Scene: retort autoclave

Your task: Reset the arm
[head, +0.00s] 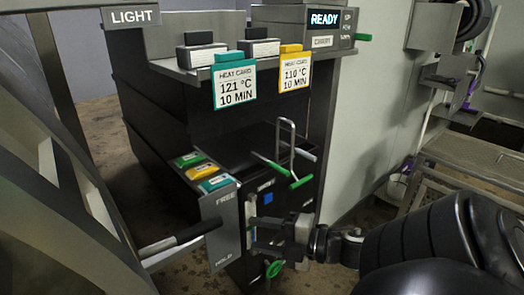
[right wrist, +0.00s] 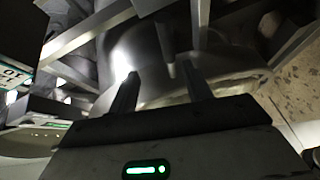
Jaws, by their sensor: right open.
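My right gripper (head: 254,233) is in the lower middle of the head view, with its arm coming in from the lower right. Its two fingers point left and stand apart, with nothing seen between them. It is in front of the dark cabinet, just right of the grey FREE/HOLD plate (head: 222,222); I cannot tell whether it touches anything. In the right wrist view the two fingers (right wrist: 160,85) are spread, with a blurred grey metal surface beyond them. My left gripper is not in view.
Green-tipped handles (head: 300,182) and a wire loop (head: 287,128) stand nearby. Teal (head: 235,82) and yellow (head: 294,70) heat cards hang from the shelf. A wire-mesh rack (head: 465,160) stands at right.

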